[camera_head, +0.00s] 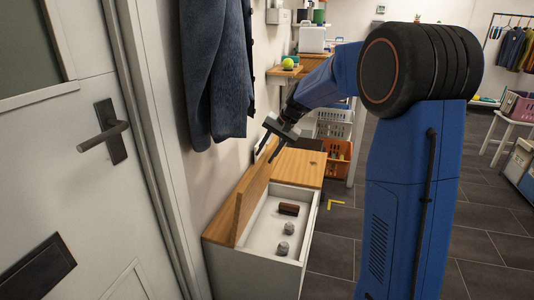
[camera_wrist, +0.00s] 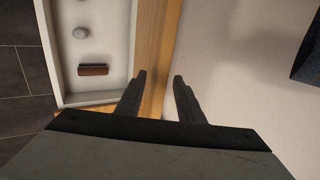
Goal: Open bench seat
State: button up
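The bench (camera_head: 255,268) is a white box with wooden tops, standing along the wall. Its near wooden seat lid (camera_head: 252,197) is raised steeply on the wall side, so the compartment is open. In the wrist view the lid shows edge-on as a wooden strip (camera_wrist: 157,50). My gripper (camera_head: 268,152) is at the upper far end of the raised lid. In the wrist view its two fingers (camera_wrist: 158,76) are spread, with the lid strip showing between them and behind the left one. I cannot tell whether they touch it.
The far wooden top (camera_head: 299,167) is flat. Dark coats (camera_head: 215,70) hang above, beside a door (camera_head: 90,200). An orange basket (camera_head: 337,158) stands beyond. Tiled floor is free at right.

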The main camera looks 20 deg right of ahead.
jog(key=v, duration=1.7)
jog(key=shift+r, duration=0.25)
jog(key=s+a+f+n+h, duration=0.1)
jog(key=s+f, duration=0.4)
jog(key=s, duration=0.8)
jog(key=s+a+f+n+t+h, duration=0.1)
jog(key=s+f, duration=0.4)
jog(key=s, duration=0.9)
jog(key=s+a+f+n+h, duration=0.1)
jog(key=s+f+n, duration=0.3)
jog(key=s, duration=0.9)
jog(key=shift+s+a+f+n+t+h, duration=0.3)
jog(key=shift+f+n+h, duration=0.1)
jog(key=shift+f+h, duration=0.45)
